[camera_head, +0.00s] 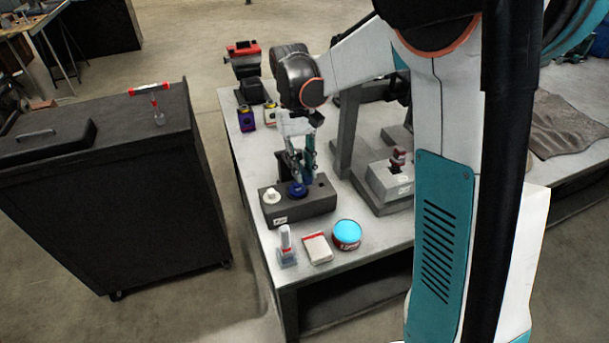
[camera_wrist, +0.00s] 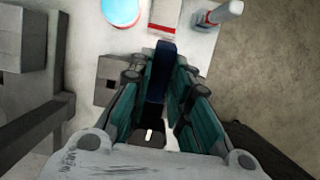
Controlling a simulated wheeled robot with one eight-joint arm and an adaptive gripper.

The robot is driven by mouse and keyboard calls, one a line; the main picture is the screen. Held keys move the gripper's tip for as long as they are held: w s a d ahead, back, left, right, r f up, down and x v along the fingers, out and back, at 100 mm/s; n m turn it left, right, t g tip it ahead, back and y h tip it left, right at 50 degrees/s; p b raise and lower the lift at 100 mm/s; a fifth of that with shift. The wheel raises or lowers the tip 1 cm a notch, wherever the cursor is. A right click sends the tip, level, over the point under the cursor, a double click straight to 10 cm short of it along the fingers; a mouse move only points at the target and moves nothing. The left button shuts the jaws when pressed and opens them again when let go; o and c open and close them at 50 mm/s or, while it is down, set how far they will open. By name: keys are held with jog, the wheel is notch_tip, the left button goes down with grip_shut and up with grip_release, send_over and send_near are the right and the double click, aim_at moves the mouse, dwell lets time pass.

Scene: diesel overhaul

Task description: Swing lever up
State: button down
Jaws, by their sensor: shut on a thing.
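A dark blue part (camera_head: 297,189), which looks like the lever, is on a dark grey block (camera_head: 310,207) on the bench. My gripper (camera_head: 300,176) reaches down over the block, its fingers around the blue part. In the wrist view the blue part (camera_wrist: 162,62) stands between the teal fingers of my gripper (camera_wrist: 162,78), which are shut on it. The fingers hide its lower end and much of the block, so its exact tilt cannot be told. A white knob (camera_head: 271,196) sits on the block beside the blue part.
A blue-topped tin (camera_head: 346,234), a white and red box (camera_head: 317,248) and a white-topped bottle (camera_head: 286,246) stand in front of the block. A grey fixture (camera_head: 392,184) stands to its right. A dark cabinet (camera_head: 105,195) is at left, across a floor gap.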

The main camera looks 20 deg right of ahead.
jog(key=shift+w+r+g, duration=0.4)
jog(key=shift+r, duration=0.2)
jog(key=c, duration=1.5)
grip_release()
jog(key=v, duration=1.2)
jog(key=shift+s, duration=0.1)
